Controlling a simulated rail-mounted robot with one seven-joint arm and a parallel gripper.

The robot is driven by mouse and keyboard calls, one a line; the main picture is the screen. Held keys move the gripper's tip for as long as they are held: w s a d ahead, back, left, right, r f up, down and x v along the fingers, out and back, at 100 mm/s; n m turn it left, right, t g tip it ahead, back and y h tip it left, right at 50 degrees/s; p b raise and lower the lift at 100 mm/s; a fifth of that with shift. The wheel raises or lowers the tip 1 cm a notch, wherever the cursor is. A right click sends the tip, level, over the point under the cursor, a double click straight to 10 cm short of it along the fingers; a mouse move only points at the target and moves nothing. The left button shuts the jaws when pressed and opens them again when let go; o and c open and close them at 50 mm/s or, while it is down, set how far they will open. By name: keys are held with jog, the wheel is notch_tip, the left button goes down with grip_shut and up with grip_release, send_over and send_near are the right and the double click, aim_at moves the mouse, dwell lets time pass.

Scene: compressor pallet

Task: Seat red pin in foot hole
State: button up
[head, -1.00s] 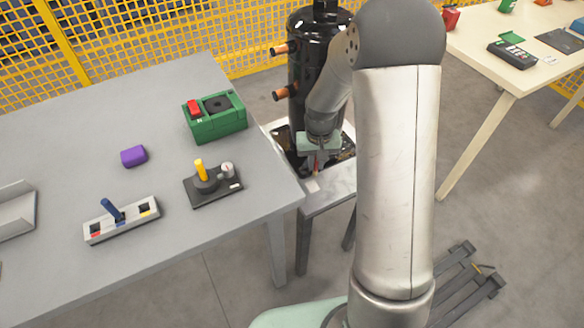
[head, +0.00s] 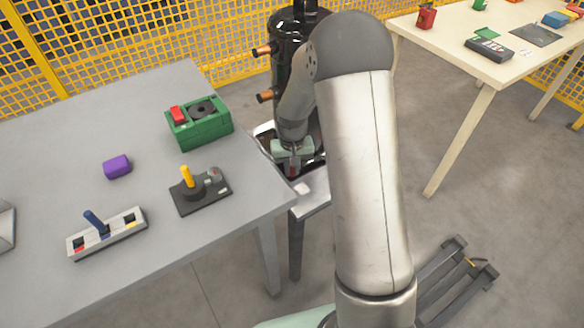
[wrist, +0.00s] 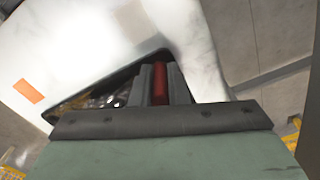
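The red pin (wrist: 160,84) shows in the wrist view between the two grey fingers of my gripper (wrist: 160,88), which is shut on it. The pin's far end and the foot hole cannot be made out. In the wrist view a white surface (wrist: 95,40) with an orange patch (wrist: 28,91) and a dark opening lies beyond the fingers.
The grey table at left holds a green box (head: 200,124), a purple block (head: 117,166), a black base with a yellow peg (head: 187,176) and a tray with a blue peg (head: 95,223). A cream table (head: 455,48) stands at right. Yellow mesh fencing (head: 110,35) is behind.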

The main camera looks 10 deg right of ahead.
jog(key=o, duration=0.4)
notch_tip(320, 180, up, 12)
jog(key=shift+r+p, duration=0.1)
jog(key=shift+p, duration=0.5)
jog(key=shift+n, duration=0.3)
jog(key=s+r, duration=0.1)
jog(key=s, duration=0.8)
jog(key=s+r, duration=0.2)
jog(key=s, duration=0.7)
jog(key=s+r, duration=0.2)
jog(key=s, duration=0.6)
jog(key=shift+s+d+r, duration=0.1)
jog(key=shift+s+d, duration=0.1)
jog(key=shift+s, duration=0.2)
jog(key=shift+r, duration=0.1)
